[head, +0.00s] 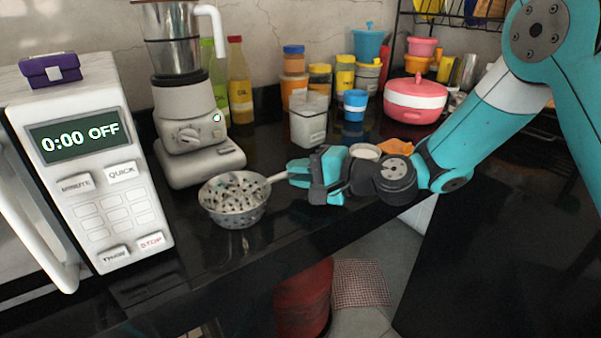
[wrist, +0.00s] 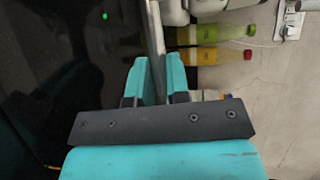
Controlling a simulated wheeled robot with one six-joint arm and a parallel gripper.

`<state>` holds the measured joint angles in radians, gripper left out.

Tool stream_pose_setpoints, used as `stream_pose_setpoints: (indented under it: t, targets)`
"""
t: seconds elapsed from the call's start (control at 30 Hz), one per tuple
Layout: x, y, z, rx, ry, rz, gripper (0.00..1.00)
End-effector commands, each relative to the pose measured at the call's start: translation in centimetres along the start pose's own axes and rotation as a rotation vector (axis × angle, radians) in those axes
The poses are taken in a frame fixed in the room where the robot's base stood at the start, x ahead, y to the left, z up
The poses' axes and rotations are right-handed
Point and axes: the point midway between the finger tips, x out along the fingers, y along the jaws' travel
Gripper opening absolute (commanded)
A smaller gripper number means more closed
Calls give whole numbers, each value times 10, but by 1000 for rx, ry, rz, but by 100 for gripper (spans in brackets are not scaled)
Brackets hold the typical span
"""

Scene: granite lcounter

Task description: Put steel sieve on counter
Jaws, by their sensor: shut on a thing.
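The steel sieve (head: 234,201) is a round perforated bowl with a straight handle pointing right. It is at or just above the black counter (head: 190,231), in front of the blender; I cannot tell whether its base touches. My gripper (head: 291,173) is shut on the end of the sieve's handle. In the wrist view, the handle (wrist: 156,38) runs up from between the teal fingers of my gripper (wrist: 157,72). The sieve's bowl is not clearly visible in the wrist view.
A blender (head: 190,125) stands behind the sieve, and a white microwave (head: 95,175) is at left. The counter's front edge is close below the sieve.

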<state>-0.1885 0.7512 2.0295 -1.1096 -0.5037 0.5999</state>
Motion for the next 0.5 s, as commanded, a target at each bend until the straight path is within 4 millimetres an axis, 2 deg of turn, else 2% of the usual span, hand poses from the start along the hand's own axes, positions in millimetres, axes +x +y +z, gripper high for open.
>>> stream_pose_setpoints:
  t: [0.17,0.2,0.27,0.3,0.5]
  targets:
    - [1,3,0,0,-1,0,0]
    - [0,2,0,0,0,0,25]
    - [0,2,0,0,-1,0,39]
    - [0,2,0,0,-1,0,42]
    - [0,1,0,0,-1,0,42]
